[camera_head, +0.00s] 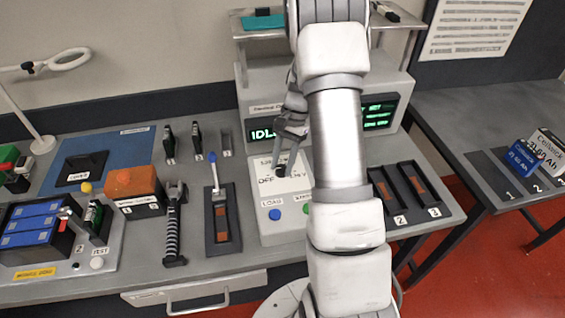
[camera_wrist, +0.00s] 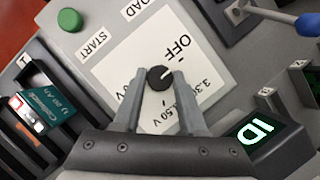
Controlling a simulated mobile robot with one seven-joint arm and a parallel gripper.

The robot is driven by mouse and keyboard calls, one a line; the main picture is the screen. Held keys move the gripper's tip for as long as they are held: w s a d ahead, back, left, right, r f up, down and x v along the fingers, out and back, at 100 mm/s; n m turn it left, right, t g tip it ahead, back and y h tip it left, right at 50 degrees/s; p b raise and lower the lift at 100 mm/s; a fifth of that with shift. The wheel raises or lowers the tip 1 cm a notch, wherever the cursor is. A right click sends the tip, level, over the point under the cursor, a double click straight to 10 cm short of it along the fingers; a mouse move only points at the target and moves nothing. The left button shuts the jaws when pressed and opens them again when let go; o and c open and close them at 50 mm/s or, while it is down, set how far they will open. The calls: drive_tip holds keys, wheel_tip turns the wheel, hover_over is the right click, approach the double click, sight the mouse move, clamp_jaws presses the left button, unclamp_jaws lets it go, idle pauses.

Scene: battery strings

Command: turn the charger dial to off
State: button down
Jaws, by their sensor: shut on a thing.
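The charger dial (camera_wrist: 160,78) is a small round black knob on a white label plate, and it also shows as a dark knob in the head view (camera_head: 280,170). Its white mark points up and right in the wrist view, on the side of the printed OFF (camera_wrist: 172,48). Voltage labels are printed on the opposite, lower side. My gripper (camera_wrist: 158,80) is shut on the dial, one finger on each side of it. In the head view my gripper (camera_head: 284,158) comes down over the panel, and my arm hides the panel's right part.
The charger's green display (camera_head: 262,132) reads IDLE at its visible left part. A blue LOAD button (camera_head: 274,214) and a green START button (camera_wrist: 70,20) are near the dial. A blue-tipped lever (camera_head: 213,172) stands left of the panel.

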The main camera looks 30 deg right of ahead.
drive_tip(key=shift+c, duration=2.3)
unclamp_jaws()
drive_tip(key=v, duration=1.7)
drive_tip(key=shift+r, duration=0.2)
